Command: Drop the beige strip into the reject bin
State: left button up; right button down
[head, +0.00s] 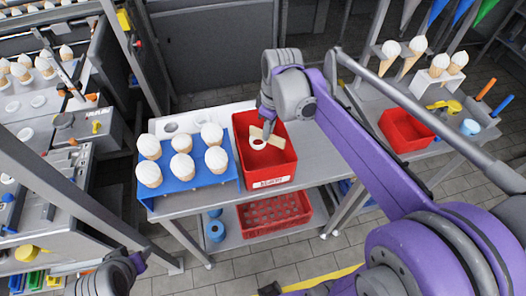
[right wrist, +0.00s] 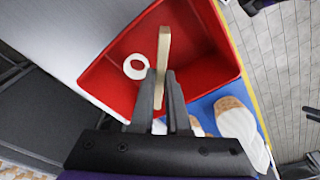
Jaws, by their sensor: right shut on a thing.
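The beige strip (head: 266,136) is held over the red bin (head: 279,177), which stands on the table with a white label on its front. My right gripper (head: 265,122) is shut on one end of the strip. The right wrist view shows the strip (right wrist: 163,50) sticking out past the fingers (right wrist: 164,95), above the open red bin (right wrist: 205,55). A white ring (right wrist: 136,66) lies in the bin. The label is too small to read surely. Part of my left arm shows at the lower left; its fingers are not visible.
A blue tray (head: 203,192) with several cream-topped cones stands just left of the bin. A red crate (head: 245,231) sits on the shelf below. Another red bin (head: 402,139) is on the right bench. Bare table lies right of the bin.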

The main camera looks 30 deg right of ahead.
jog(key=shift+w+f, duration=0.1)
jog(key=c, duration=0.8)
grip_release()
jog(key=r, duration=0.7)
jog(key=s+r, duration=0.1)
jog(key=r, duration=0.2)
jog(key=shift+d+r+p, duration=0.3)
jog(key=shift+d+r, duration=0.05)
jog(key=shift+r, duration=0.05)
jog(key=shift+s, duration=0.1)
